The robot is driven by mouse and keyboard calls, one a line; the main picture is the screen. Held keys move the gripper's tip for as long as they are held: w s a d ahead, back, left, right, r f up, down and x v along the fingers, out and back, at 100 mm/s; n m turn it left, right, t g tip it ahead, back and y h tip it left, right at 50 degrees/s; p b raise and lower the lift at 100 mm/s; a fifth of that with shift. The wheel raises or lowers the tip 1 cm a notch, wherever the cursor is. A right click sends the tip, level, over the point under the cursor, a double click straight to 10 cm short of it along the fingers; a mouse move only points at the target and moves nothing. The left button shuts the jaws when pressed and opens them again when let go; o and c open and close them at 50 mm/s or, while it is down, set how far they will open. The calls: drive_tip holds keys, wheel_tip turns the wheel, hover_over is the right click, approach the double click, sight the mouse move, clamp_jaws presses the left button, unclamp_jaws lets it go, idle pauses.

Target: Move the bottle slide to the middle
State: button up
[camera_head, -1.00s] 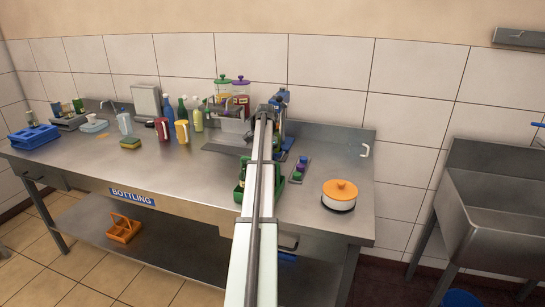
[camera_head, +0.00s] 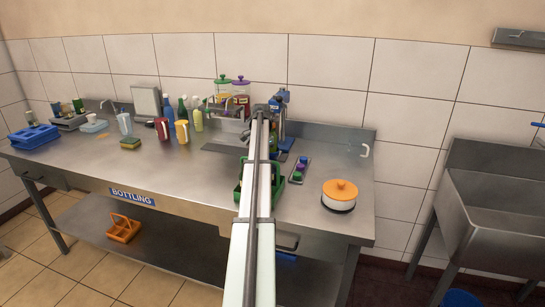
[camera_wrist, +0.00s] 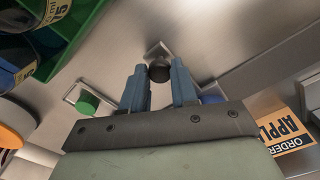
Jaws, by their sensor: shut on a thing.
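In the wrist view my gripper (camera_wrist: 158,78) has its two blue fingers on either side of a dark round knob (camera_wrist: 159,72), closed on it just above a metal surface. I cannot tell from the picture whether this knob belongs to the bottle slide. In the head view my arm covers the gripper and much of the spot it works at. No bottle is clearly visible on the slide.
A green crate with bottles (camera_wrist: 82,32) stands close to my gripper. A green button (camera_wrist: 87,103), a blue button (camera_wrist: 210,98) and an order card (camera_wrist: 292,131) are near. An orange-lidded pot (camera_head: 340,190) stands right.

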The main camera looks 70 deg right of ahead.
drive_tip(key=shift+w, duration=4.55)
drive_tip(key=o, duration=0.9)
drive_tip(key=shift+o, duration=0.2)
wheel_tip(320, 180, up, 14)
drive_tip(key=shift+f, duration=0.1)
